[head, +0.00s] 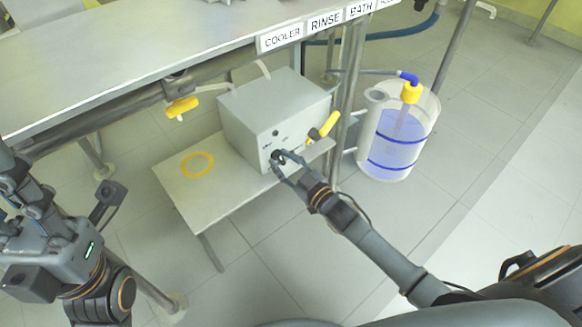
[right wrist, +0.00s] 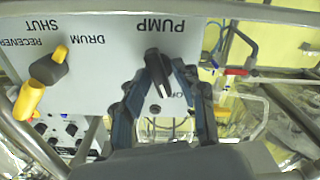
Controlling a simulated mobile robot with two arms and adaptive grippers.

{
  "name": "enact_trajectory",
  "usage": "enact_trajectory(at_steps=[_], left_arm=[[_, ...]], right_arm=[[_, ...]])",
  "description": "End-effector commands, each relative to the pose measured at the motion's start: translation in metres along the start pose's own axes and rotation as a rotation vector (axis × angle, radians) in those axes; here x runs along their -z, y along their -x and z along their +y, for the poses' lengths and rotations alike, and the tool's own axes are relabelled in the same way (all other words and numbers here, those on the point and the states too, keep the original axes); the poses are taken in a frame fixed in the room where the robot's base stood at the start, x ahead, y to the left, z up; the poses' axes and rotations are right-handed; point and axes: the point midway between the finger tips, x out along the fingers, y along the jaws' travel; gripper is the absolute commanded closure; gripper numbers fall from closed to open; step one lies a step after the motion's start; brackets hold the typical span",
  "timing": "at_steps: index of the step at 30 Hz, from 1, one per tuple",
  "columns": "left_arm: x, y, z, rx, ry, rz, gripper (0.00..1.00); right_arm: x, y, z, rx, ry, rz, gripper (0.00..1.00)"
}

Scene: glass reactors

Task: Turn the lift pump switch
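The lift pump switch is a black knob (right wrist: 158,72) on the front face of a light grey box, below the upside-down word PUMP in the right wrist view. My right gripper (right wrist: 160,68) has one finger on each side of the knob, with the tips very close to it; whether they press on it is unclear. In the head view my right gripper (head: 278,158) is at the lower front of the box (head: 265,125). A small position label beside the knob is partly hidden by a finger. My left gripper (head: 18,180) is at the left edge, away from the box.
The box stands on a low bench (head: 185,190) with a yellow ring mark. A yellow handle (head: 323,128) is on the box's right side, near a post. A clear tank (head: 397,140) with blue bands stands to the right.

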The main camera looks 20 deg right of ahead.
Motion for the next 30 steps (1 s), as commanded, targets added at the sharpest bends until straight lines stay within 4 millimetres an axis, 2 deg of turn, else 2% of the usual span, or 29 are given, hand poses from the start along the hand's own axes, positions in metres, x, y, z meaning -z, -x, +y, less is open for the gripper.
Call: enact_trajectory(at_steps=[5, 15, 21, 30], left_arm=[[0.000, 0.000, 0.000, 0.001, 0.001, -0.001, 0.60], [0.000, 0.000, 0.000, 0.002, 0.001, -0.001, 0.60], [0.000, 0.001, 0.000, 0.002, 0.001, -0.002, 0.60], [0.000, 0.001, 0.000, 0.002, 0.001, -0.002, 0.60]], right_arm=[[-0.002, 0.028, -0.001, 0.002, 0.000, -0.005, 0.62], [-0.003, 0.096, -0.001, 0.002, 0.000, -0.007, 0.62], [-0.001, 0.114, 0.000, 0.001, 0.000, -0.003, 0.62], [-0.001, 0.116, 0.000, 0.001, 0.000, -0.003, 0.62]])
